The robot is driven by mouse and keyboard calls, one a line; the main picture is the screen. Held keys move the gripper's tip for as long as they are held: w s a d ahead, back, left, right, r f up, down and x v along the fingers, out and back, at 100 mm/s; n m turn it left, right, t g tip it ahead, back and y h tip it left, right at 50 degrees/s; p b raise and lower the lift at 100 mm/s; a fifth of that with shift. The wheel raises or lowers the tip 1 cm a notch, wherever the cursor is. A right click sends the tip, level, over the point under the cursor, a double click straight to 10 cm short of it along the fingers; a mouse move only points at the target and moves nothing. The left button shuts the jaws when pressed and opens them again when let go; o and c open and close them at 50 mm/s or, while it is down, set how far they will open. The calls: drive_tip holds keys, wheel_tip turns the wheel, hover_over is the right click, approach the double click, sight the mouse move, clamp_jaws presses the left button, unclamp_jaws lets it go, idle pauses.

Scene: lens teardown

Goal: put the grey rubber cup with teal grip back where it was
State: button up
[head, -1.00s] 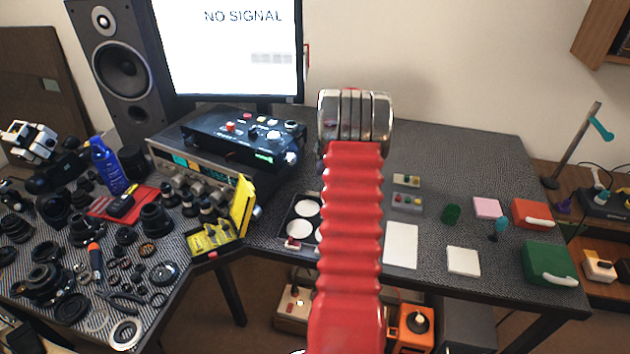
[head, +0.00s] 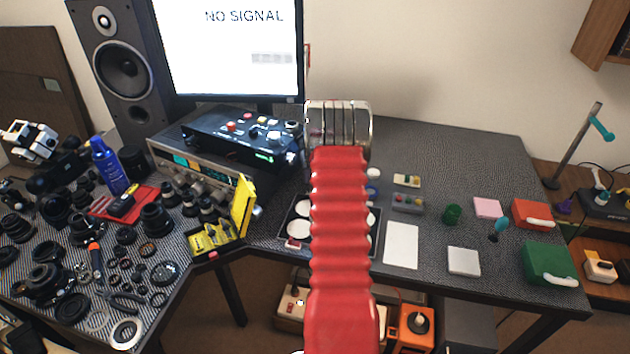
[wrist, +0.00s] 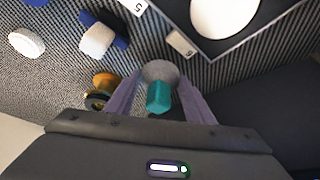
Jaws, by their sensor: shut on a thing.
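The grey rubber cup (wrist: 160,71) with its teal grip (wrist: 158,98) is between the fingers of my gripper (wrist: 160,92) in the wrist view. My gripper is shut on it, with one purple finger on each side. The cup's grey round end points away from the wrist, towards the table. I cannot tell whether it touches the surface. A black tray (wrist: 262,22) with white discs lies just beyond the cup, and a small numbered tag (wrist: 181,43) is close to it. In the head view my red-sleeved arm hides my gripper and the cup.
In the wrist view, a white-and-blue piece (wrist: 97,39), a white round piece (wrist: 27,42) and a brass-coloured part (wrist: 103,84) lie left of my gripper. In the head view, a white sheet (head: 401,245), a green cup (head: 452,213) and a green box (head: 549,263) are to the right.

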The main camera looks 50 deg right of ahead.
drive_tip(key=shift+s+f, duration=0.1)
drive_tip(key=shift+f, duration=0.7)
drive_tip(key=shift+w+f, duration=0.25)
drive_tip(key=shift+f, duration=0.2)
drive_tip(key=shift+s+a+f, duration=0.1)
drive_tip(key=shift+a+f, duration=0.05)
drive_tip(key=shift+f, duration=0.35)
drive_tip(key=shift+s+f, duration=0.1)
drive_tip(key=shift+f, duration=0.1)
drive_tip(key=o, duration=1.2)
drive_tip(key=shift+o, duration=0.4)
drive_tip(key=shift+a+r, duration=0.1)
drive_tip(key=shift+r, duration=0.7)
drive_tip(key=v, duration=1.1)
drive_tip(key=shift+r, duration=0.35)
